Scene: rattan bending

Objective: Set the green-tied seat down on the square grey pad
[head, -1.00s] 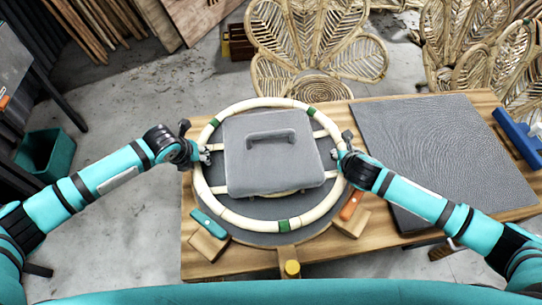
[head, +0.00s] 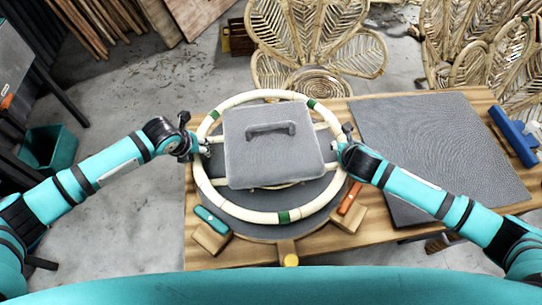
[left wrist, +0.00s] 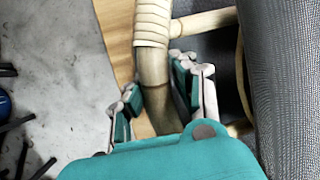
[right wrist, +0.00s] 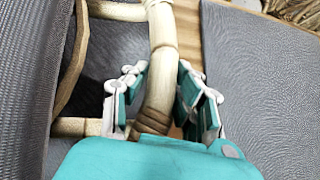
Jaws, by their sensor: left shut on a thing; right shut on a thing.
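The green-tied seat, a pale rattan ring (head: 240,211) with green bands and cross bars, is held roughly level over a round grey disc (head: 305,225). A grey block with a handle (head: 275,160) rests on its middle. My left gripper (head: 203,148) is shut on the ring's left side; the left wrist view shows the rattan (left wrist: 152,70) between its fingers. My right gripper (head: 339,153) is shut on the ring's right side, with the rattan (right wrist: 162,60) between its fingers in the right wrist view. The square grey pad (head: 440,150) lies bare on the table to the right.
The wooden table (head: 205,260) carries a teal-handled tool (head: 211,220) and an orange one (head: 350,198) on wooden blocks beside the disc. A blue tool (head: 514,135) lies at the right edge. Rattan chair backs (head: 318,40) stand behind. A green bin (head: 48,150) is on the floor left.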

